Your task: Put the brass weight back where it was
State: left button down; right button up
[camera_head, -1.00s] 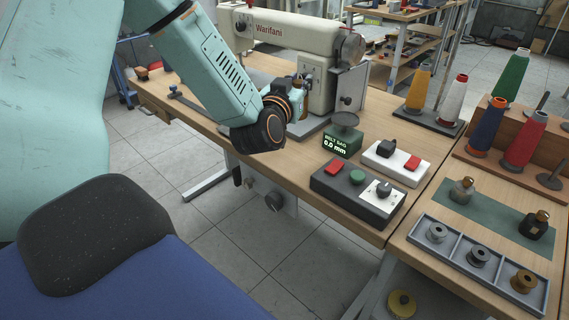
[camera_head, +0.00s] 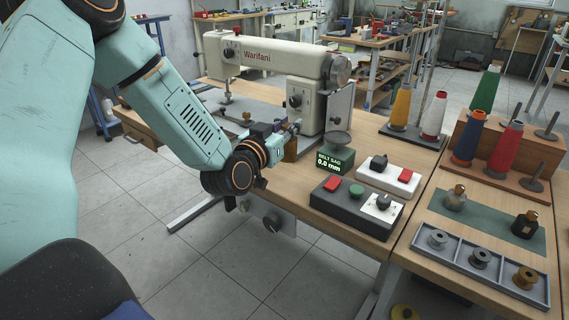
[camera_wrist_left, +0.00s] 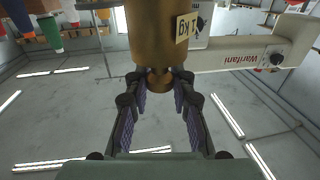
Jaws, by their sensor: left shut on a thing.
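The brass weight (camera_wrist_left: 150,35), with a 1 kg label, hangs from my left gripper (camera_wrist_left: 160,82), whose fingers are shut on its knob in the left wrist view. My right gripper is out of view.
The sewing machine (camera_head: 270,58) stands behind my gripper. A dark control box (camera_head: 345,214) and a white switch box (camera_head: 405,182) lie between gauge and mat. A bobbin tray (camera_head: 455,262) is in front of the mat; thread cones (camera_head: 508,148) stand behind.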

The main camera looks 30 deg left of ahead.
aim_at(287, 151)
pick_arm(q)
jog(key=shift+w+d+f, duration=0.15)
jog(key=shift+f, duration=0.6)
jog(key=shift+f+b, duration=0.3)
jog(key=shift+b, duration=0.05)
jog(key=shift+s+a+f, duration=0.2)
jog(key=shift+a+f, duration=0.05)
jog(key=shift+f, duration=0.05)
notch_tip(287, 151, down, 4)
jog(key=shift+w+d+r+b, duration=0.1)
jog(key=shift+d+r+b, duration=0.1)
jog(key=shift+b, duration=0.7)
jog(key=shift+a+r, duration=0.1)
jog(key=shift+a, duration=0.05)
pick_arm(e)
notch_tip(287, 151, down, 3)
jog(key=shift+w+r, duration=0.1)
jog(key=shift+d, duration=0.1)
pick_arm(q)
jog(key=c, duration=1.1)
grip_release()
jog(key=shift+f, duration=0.25)
jog(key=shift+c, duration=0.2)
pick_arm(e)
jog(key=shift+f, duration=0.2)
